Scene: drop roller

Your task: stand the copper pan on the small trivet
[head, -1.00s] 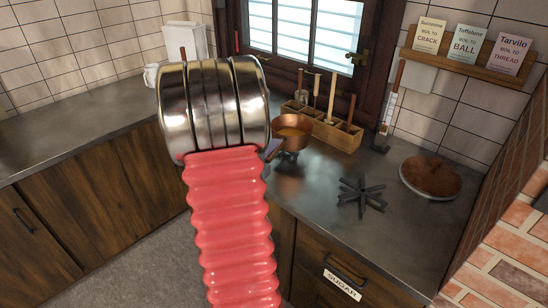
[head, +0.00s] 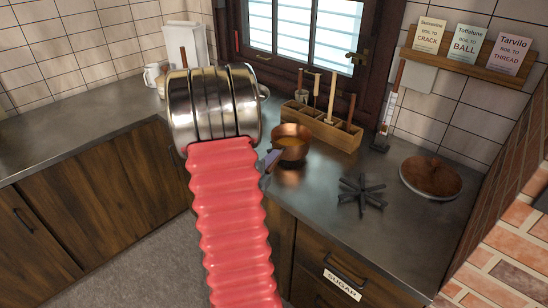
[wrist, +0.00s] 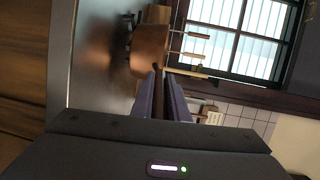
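The copper pan (head: 291,147), with amber contents, is left of and behind the trivet in the head view. It also shows at the top of the wrist view (wrist: 149,48). Its dark handle (wrist: 158,90) runs between the purple fingers of my gripper (wrist: 161,95), which look shut on it. In the head view my gripper (head: 271,160) is mostly hidden behind my arm. The pan looks upright; I cannot tell for sure whether it clears the counter. The small black star-shaped trivet (head: 361,194) is bare on the counter, and part of it shows in the wrist view (wrist: 129,20).
A wooden utensil box (head: 336,131) stands behind the pan, below the window. A copper lid-like disc (head: 431,175) lies right of the trivet, near the brick wall (head: 500,235). A thermometer-like tool (head: 389,108) stands at the back. The counter (head: 320,215) around the trivet is clear.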

